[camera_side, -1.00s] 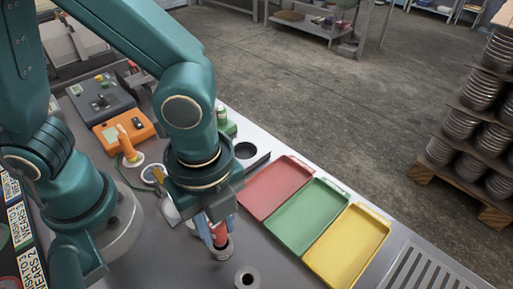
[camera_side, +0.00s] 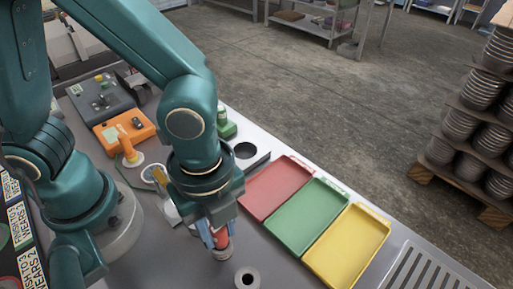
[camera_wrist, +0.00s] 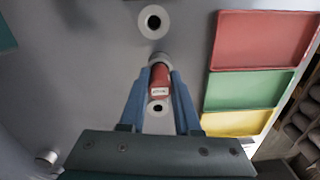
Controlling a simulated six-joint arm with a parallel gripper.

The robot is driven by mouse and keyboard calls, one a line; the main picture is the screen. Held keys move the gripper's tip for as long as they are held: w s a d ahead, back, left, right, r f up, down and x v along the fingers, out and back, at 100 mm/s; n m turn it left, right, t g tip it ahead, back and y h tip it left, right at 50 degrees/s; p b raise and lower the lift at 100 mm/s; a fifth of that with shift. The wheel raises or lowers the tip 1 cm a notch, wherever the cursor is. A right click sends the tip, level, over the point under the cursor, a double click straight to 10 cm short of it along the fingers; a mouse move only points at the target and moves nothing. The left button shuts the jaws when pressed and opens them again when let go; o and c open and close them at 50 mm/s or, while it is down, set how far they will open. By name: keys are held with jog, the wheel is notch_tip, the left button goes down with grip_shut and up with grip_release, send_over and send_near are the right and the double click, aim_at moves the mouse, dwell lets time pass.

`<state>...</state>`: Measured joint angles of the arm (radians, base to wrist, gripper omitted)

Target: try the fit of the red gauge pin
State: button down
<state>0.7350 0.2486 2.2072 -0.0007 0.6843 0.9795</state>
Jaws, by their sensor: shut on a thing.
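My gripper (camera_side: 217,240) is shut on the red gauge pin, with blue fingers on either side of it. The red pin (camera_wrist: 159,80) has a white label and a grey metal end (camera_wrist: 158,59) in the wrist view. In the side view the pin's red part (camera_side: 222,242) shows at the fingers, with its grey end below. A grey ring with a dark hole (camera_wrist: 153,22) lies ahead of the pin in the wrist view, apart from it. A second holed ring (camera_wrist: 157,108) shows between the fingers, partly hidden. One ring (camera_side: 247,279) shows at the side view's bottom edge.
Red (camera_side: 275,187), green (camera_side: 308,216) and yellow (camera_side: 346,246) trays stand right of my gripper. An orange box (camera_side: 124,131) and a grey control box (camera_side: 101,99) stand at the back left. Grey bench is bare around the ring.

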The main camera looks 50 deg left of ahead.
jog(key=shift+f, duration=0.35)
dwell(0.4)
jog(key=shift+r, duration=0.15)
dwell(0.4)
jog(key=shift+r, duration=2.35)
jog(key=shift+s, duration=0.1)
